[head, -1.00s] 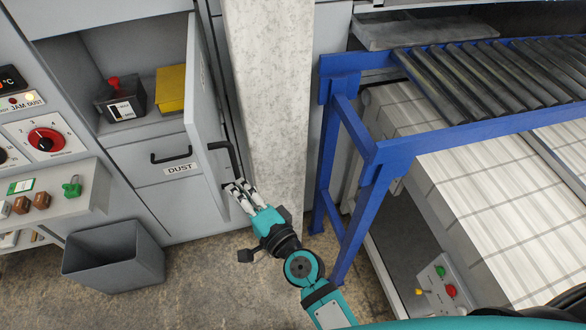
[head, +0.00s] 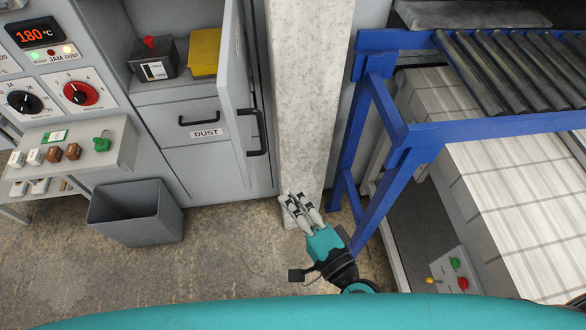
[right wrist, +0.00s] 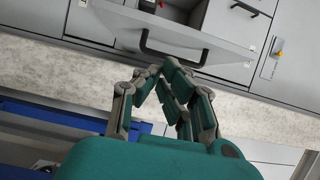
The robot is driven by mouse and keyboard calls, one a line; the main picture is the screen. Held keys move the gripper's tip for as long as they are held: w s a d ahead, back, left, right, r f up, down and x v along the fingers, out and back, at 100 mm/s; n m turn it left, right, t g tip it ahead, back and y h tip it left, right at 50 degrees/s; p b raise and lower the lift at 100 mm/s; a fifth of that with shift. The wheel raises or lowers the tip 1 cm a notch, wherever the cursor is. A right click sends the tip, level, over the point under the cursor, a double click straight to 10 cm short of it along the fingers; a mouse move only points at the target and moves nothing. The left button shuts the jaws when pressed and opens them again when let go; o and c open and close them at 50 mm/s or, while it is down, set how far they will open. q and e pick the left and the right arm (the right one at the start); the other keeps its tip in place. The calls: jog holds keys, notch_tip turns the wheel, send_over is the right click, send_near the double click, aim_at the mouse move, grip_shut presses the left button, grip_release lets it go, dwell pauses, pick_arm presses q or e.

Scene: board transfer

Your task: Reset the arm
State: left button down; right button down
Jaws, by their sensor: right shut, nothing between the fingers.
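My right gripper (head: 298,205) is at the lower middle of the head view, in front of the base of the pale concrete pillar. Its fingers are together with nothing between them; they also show in the right wrist view (right wrist: 160,72). The grey cabinet door (head: 238,95) stands open, and its black handle (head: 258,135) is above and to the left of the gripper, apart from it. The handle also shows in the right wrist view (right wrist: 172,55). My left gripper is not in view.
The pillar (head: 308,90) and the blue roller conveyor frame (head: 395,155) stand close to the arm. A grey bin (head: 135,215) is on the floor at left. The open cabinet holds a dark box (head: 153,62) and a yellow block (head: 205,52). Floor is clear between bin and gripper.

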jog(key=s+d+f+n+g+h+b, duration=0.1)
jog(key=s+d+f+n+g+h, duration=0.15)
jog(key=f, duration=0.95)
jog(key=s+d+f+n+g+h, duration=0.1)
jog(key=d+f+n+g, duration=0.2)
jog(key=f, duration=1)
jog(key=s+d+f+n+g+h+b, duration=0.1)
jog(key=s+d+f+n+g, duration=0.2)
jog(key=f, duration=0.9)
jog(key=s+d+f+n+g+h, duration=0.2)
jog(key=s+d+f, duration=0.4)
jog(key=s+f, duration=0.3)
jog(key=s+d+f+n+g+h+b, duration=0.1)
jog(key=s+d+f+n+g+h, duration=0.1)
jog(key=s+d+f+n+g, duration=0.2)
jog(key=s+d+f, duration=0.3)
jog(key=s+f, duration=0.2)
jog(key=s, duration=0.3)
